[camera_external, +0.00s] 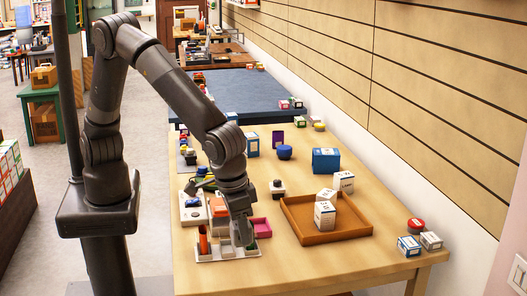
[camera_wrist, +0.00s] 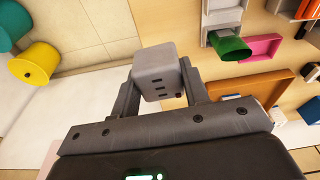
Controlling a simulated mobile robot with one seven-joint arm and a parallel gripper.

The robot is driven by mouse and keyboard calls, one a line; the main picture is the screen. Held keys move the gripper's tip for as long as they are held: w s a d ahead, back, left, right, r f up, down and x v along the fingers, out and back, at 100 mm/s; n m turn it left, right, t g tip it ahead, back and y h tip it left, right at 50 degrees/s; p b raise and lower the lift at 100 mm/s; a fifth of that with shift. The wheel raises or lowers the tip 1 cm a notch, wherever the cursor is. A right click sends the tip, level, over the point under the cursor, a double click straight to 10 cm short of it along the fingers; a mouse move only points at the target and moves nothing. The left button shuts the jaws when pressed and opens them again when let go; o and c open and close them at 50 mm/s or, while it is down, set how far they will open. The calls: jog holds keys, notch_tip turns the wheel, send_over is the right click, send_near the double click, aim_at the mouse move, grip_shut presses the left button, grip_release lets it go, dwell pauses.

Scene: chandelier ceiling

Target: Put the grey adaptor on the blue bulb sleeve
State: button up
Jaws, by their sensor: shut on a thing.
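My gripper (camera_external: 243,238) is low over the near-left part of the table, beside a pale tray. In the wrist view my gripper (camera_wrist: 160,88) is shut on the grey adaptor (camera_wrist: 160,64), a rounded block with dark slots, held between the two fingers. The adaptor is hard to make out in the external view. A blue box with a white label (camera_external: 326,160) stands beyond the brown tray. A blue-and-white box (camera_external: 252,145) stands farther left. I cannot tell which of these is the blue bulb sleeve. The gripper is apart from both.
The brown tray (camera_external: 345,238) holds white boxes. A pink tray (camera_external: 261,228) lies close to my gripper. The pale tray (camera_external: 215,254) holds an orange-red upright piece. A round blue item (camera_external: 284,153) stands farther back. Small boxes (camera_external: 409,246) stand at the right corner.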

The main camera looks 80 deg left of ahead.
jog(key=shift+s+d+r, duration=0.2)
jog(key=shift+s+r, duration=0.15)
jog(key=shift+s, duration=0.25)
jog(key=w+a+r, duration=0.2)
jog(key=w+a, duration=1)
jog(key=w, duration=0.1)
jog(key=w+a+r, duration=0.3)
jog(key=w+a, duration=0.9)
jog(key=w, duration=0.1)
send_over(320, 152)
jog(key=s, duration=0.1)
jog(key=shift+m, duration=0.4)
jog(key=f, duration=0.2)
jog(key=d+f, duration=0.1)
jog(key=f, duration=0.1)
jog(key=shift+w+a+f, duration=0.2)
jog(key=shift+a+f, duration=0.05)
jog(key=shift+a, duration=0.2)
jog(key=shift+f, duration=1.95)
jog(key=shift+f, duration=0.1)
